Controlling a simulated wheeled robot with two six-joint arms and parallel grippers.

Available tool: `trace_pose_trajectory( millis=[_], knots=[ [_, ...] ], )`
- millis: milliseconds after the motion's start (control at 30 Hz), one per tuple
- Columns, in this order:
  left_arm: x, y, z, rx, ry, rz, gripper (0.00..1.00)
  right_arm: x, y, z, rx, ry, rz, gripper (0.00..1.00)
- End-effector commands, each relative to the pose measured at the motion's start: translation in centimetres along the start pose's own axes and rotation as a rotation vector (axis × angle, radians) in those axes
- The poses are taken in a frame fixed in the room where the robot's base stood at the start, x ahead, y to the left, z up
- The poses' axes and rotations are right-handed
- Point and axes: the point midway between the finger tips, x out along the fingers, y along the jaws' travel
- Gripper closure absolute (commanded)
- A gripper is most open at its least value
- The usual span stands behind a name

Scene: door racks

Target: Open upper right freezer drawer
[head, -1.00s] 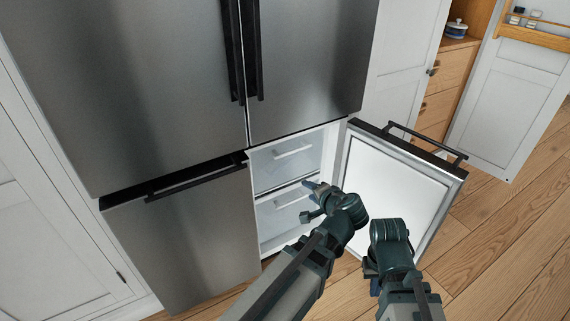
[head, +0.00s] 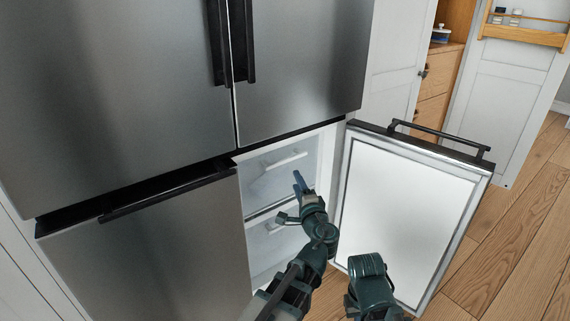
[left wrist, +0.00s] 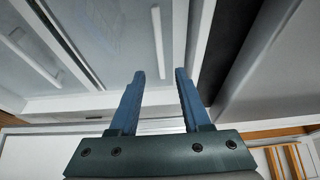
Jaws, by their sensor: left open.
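The upper right freezer drawer (head: 262,178) is a pale translucent drawer with a white bar handle (head: 287,160). It sits pushed in inside the open right freezer compartment. My left gripper (head: 298,180) is in front of this drawer, just below and right of the handle, with nothing between its fingers. In the left wrist view, my left gripper (left wrist: 168,75) has its two blue fingers spread apart, and a white bar handle (left wrist: 158,42) lies beyond the tips, nearer the left finger. Of my right arm only the wrist shows, in front of the open door; its gripper is hidden.
The open freezer door (head: 405,205) stands swung out to the right, with a dark handle on its top edge. A lower drawer (head: 265,240) is partly hidden by my left arm. The closed left freezer door (head: 150,245) borders the compartment. Wooden floor (head: 520,235) lies right.

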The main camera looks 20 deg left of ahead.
Motion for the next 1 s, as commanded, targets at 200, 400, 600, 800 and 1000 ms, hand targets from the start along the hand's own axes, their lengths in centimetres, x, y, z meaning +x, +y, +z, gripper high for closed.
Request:
trace_pose_trajectory(
  millis=[200, 400, 600, 800, 1000],
  knots=[
    [3.5, 0.0, -0.1, -0.001, -0.004, 0.001, 0.53, 0.0, 0.0, 0.0, 0.0, 0.0, 0.0, 1.0],
    [7.8, 0.0, -0.1, -0.001, -0.004, 0.001, 0.53, 0.0, 0.0, 0.0, 0.0, 0.0, 0.0, 1.0],
    [11.1, 0.0, -0.1, -0.001, -0.003, 0.001, 0.53, 0.0, 0.0, 0.0, 0.0, 0.0, 0.0, 1.0],
    [13.0, 0.0, 0.0, -0.002, -0.002, 0.001, 0.53, 0.0, 0.0, 0.0, 0.0, 0.0, 0.0, 1.0],
    [13.5, 0.0, 0.0, -0.002, -0.001, 0.002, 0.53, 0.0, 0.0, 0.0, 0.0, 0.0, 0.0, 1.0]
  ],
)
